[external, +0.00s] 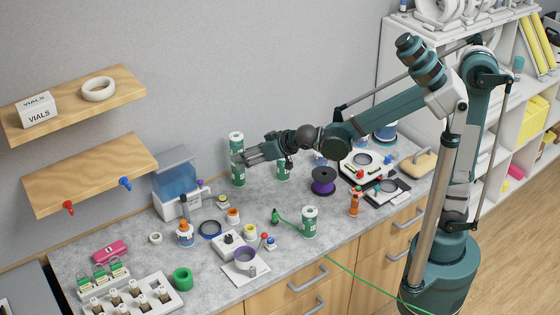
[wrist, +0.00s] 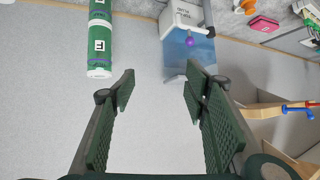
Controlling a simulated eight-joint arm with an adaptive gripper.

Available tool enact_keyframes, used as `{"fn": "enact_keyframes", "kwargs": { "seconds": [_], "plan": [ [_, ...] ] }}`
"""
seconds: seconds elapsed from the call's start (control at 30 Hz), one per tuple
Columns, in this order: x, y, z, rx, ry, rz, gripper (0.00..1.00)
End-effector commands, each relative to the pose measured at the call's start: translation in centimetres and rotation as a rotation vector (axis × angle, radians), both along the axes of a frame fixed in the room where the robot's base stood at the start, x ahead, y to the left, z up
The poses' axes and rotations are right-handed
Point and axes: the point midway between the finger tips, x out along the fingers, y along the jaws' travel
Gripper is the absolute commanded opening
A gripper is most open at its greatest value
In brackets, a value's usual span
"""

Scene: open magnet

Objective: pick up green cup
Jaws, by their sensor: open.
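A small green round cup-like thing (external: 182,279) stands on the counter at the front left in the external view, beside the white vial rack. I cannot tell for sure whether it is a cup or a ring. It does not clearly show in the wrist view. My gripper (external: 243,158) is raised above the back of the counter, far up and to the right of it. Its two fingers are spread and empty in the wrist view (wrist: 160,86). A green and white canister (external: 237,174) stands near the fingertips, and one shows at the upper left of the wrist view (wrist: 100,40).
A blue clear-sided box (external: 175,175) stands at the back wall, and it shows ahead in the wrist view (wrist: 188,52). Wooden shelves (external: 90,178) hang at left.

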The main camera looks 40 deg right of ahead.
Motion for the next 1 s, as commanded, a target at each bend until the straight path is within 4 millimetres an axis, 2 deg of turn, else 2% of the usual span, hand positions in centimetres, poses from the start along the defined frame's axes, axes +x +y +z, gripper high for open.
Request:
{"fn": "enact_keyframes", "kwargs": {
  "seconds": [0.03, 0.37, 0.6, 0.8, 1.0],
  "plan": [
    [-0.2, 2.1, -0.7, 0.005, -0.007, 0.018, 0.45],
    [-2.6, 14.2, -4.3, 0.068, -0.047, 0.117, 0.45],
    [-6.1, 22.6, -7.9, 0.108, -0.073, 0.192, 0.45],
    [-10.4, 27.9, -12.5, 0.109, -0.111, 0.251, 0.45],
    [-15.7, 31.7, -18.0, 0.090, -0.171, 0.307, 0.45]
  ]
}}
